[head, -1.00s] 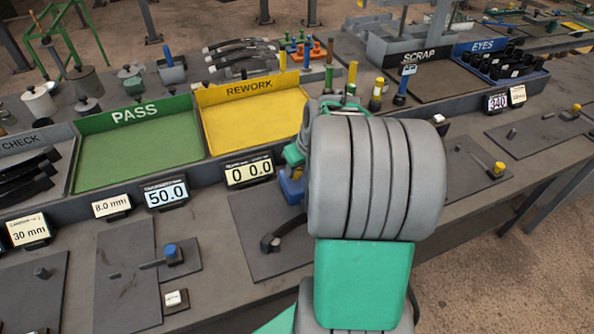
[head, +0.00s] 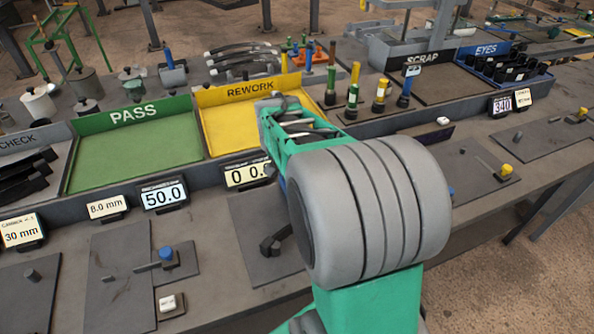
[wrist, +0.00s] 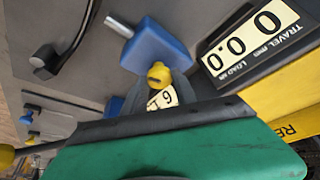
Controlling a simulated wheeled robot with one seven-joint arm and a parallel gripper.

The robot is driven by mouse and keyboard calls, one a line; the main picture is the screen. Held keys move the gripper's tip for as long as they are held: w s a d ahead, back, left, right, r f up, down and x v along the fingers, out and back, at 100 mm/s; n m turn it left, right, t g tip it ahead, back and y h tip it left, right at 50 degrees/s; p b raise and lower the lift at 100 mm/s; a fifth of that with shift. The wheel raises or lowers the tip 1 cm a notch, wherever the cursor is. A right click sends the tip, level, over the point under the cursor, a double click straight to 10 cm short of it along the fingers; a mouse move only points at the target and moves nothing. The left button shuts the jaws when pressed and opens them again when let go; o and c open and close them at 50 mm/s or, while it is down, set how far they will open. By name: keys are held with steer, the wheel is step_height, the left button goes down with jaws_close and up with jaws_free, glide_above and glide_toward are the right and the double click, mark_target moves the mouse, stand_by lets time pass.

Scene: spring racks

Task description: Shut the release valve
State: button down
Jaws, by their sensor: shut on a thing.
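In the wrist view a blue block (wrist: 155,48) stands on a dark plate, with a yellow knob (wrist: 158,74) in front of it. Which part is the release valve I cannot tell for certain. Part of my gripper (wrist: 165,125), green with a black edge, fills the lower wrist view just below the knob. In the head view my grey and green arm covers most of this spot.
The travel display (head: 247,174) reads zero and stands close to the block, below the yellow REWORK tray (head: 225,125). A bent black part (head: 275,243) lies on the plate in front. The green PASS tray (head: 130,150) is at left. Upright coloured pins stand behind my arm.

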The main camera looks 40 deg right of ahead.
steer(key=shift+m, duration=0.6)
steer(key=c, duration=1)
jaws_free()
steer(key=shift+r, duration=0.1)
steer(key=v, duration=0.7)
steer(key=shift+a+r+b, duration=0.3)
steer(key=shift+w, duration=0.15)
